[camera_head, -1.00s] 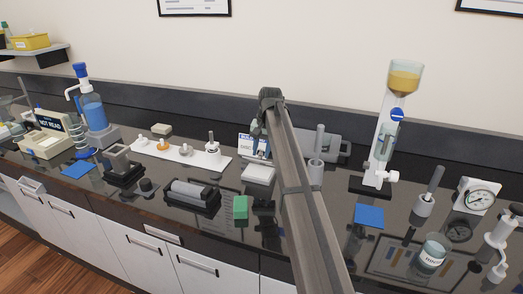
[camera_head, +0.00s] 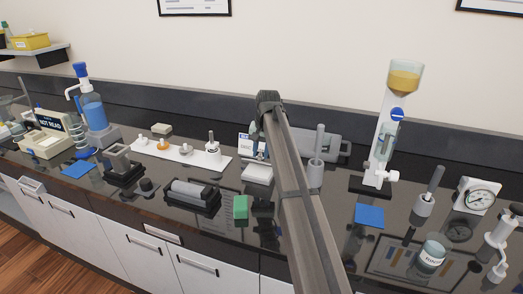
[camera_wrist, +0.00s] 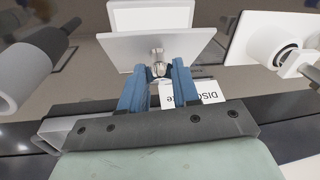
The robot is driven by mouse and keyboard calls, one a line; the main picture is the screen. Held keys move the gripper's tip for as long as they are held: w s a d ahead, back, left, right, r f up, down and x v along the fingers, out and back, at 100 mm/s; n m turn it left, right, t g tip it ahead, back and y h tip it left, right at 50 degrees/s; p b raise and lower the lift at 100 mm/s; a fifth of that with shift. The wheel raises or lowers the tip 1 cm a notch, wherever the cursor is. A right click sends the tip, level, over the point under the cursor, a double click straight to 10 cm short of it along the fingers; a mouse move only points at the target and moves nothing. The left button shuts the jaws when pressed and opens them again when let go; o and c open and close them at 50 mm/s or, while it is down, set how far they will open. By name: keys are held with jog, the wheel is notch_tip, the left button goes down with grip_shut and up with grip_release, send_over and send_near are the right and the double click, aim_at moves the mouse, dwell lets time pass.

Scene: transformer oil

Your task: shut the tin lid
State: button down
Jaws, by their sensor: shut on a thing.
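The small pale tin (camera_head: 257,174) sits on the dark bench near the middle of the head view, beside my arm. In the wrist view its white body (camera_wrist: 152,15) is at the top of the picture. The light grey lid (camera_wrist: 185,43) stands tilted open in front of it, with a small metal knob (camera_wrist: 157,57) on its face. My gripper (camera_wrist: 158,76), with blue fingers, is shut on this knob. In the head view my fingers are mostly hidden by my arm, and the lid's angle is hard to tell.
A label card (camera_head: 245,143) stands behind the tin. A white tray with knobbed pieces (camera_head: 180,152) lies to the left. A green block (camera_head: 240,207) lies in front. A grey cylinder holder (camera_head: 316,172) stands close right of my arm.

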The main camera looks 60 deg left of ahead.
aim_at(258, 162)
jog(key=shift+s+d+f+t+y, duration=0.45)
jog(key=shift+s+d+t+y, duration=0.25)
jog(key=shift+d+t+y, duration=0.1)
jog(key=t+y, duration=0.1)
jog(key=s+d+f+t+y, duration=0.1)
jog(key=shift+f+y, duration=0.3)
jog(key=shift+f+n, duration=0.1)
jog(key=shift+n, duration=0.2)
jog(key=shift+s+d+f, duration=0.2)
jog(key=shift+s+f, duration=0.05)
jog(key=shift+f, duration=0.2)
jog(key=c, duration=0.8)
grip_release()
